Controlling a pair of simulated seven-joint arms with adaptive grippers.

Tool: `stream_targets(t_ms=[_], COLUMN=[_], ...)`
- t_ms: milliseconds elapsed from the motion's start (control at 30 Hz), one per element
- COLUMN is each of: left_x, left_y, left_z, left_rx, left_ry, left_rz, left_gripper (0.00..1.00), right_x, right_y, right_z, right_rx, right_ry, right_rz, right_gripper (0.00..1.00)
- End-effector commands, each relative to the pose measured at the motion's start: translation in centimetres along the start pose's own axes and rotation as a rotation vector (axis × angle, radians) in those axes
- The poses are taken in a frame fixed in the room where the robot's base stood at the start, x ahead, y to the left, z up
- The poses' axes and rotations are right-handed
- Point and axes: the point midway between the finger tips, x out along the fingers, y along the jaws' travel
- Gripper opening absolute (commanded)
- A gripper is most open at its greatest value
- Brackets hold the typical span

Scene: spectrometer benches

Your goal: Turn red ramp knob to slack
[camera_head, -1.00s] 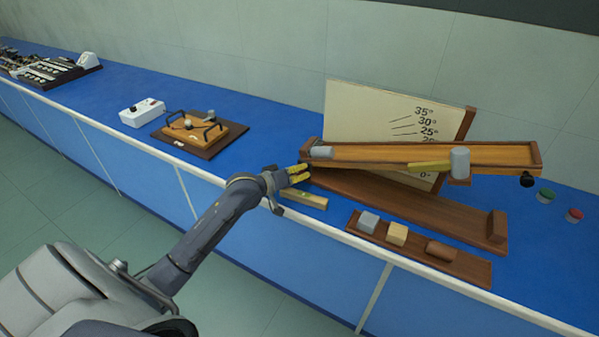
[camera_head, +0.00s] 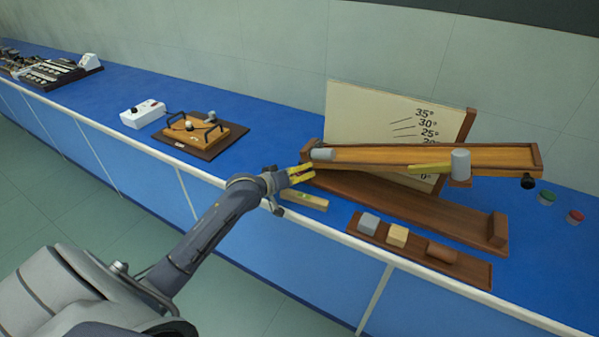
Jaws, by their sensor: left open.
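The wooden ramp (camera_head: 400,154) stands tilted over its dark wooden base (camera_head: 400,201), in front of an angle board (camera_head: 375,113). My left gripper (camera_head: 303,175) is open, its yellow fingertips at the ramp's left, hinged end. A small dark reddish patch shows between the fingers; I cannot tell whether it is the red knob or the wood behind. No red knob shows clearly on the ramp. A black knob (camera_head: 528,182) is at the ramp's right end. My right gripper is not in view.
A yellow level (camera_head: 304,199) lies just below my left gripper. A tray (camera_head: 461,272) with several blocks is at the front edge. A green button (camera_head: 546,198) and a red button (camera_head: 575,217) are at right. A wooden device (camera_head: 196,137) stands left, with clear blue bench between.

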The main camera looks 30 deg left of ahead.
Motion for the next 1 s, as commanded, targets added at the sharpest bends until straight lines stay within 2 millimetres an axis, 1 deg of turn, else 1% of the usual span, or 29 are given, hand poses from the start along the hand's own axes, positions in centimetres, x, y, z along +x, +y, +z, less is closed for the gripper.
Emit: stream_targets(t_ms=[167, 267, 500, 700, 833, 1000], left_x=[-1.2, -2.7, -6.9, -9.7, -10.9, -11.7], left_y=[-0.1, -0.1, -0.1, 0.0, -0.1, 0.0], left_z=[0.0, 0.1, 0.1, 0.0, 0.0, 0.0], left_rx=[0.001, 0.003, 0.003, 0.002, 0.001, 0.000], left_ry=[-0.001, -0.002, -0.001, 0.000, 0.000, 0.001], left_rz=[-0.001, -0.001, -0.001, -0.001, -0.001, 0.000], left_gripper=[0.52, 0.52, 0.52, 0.52, 0.52, 0.52], right_x=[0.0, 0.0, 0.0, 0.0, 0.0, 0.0], right_y=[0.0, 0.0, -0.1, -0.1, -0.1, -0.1], right_z=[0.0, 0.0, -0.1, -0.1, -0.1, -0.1], right_rx=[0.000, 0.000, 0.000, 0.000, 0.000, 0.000], right_ry=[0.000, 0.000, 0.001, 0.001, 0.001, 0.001], right_rz=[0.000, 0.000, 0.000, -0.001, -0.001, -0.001], right_gripper=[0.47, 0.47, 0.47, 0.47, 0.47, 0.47])
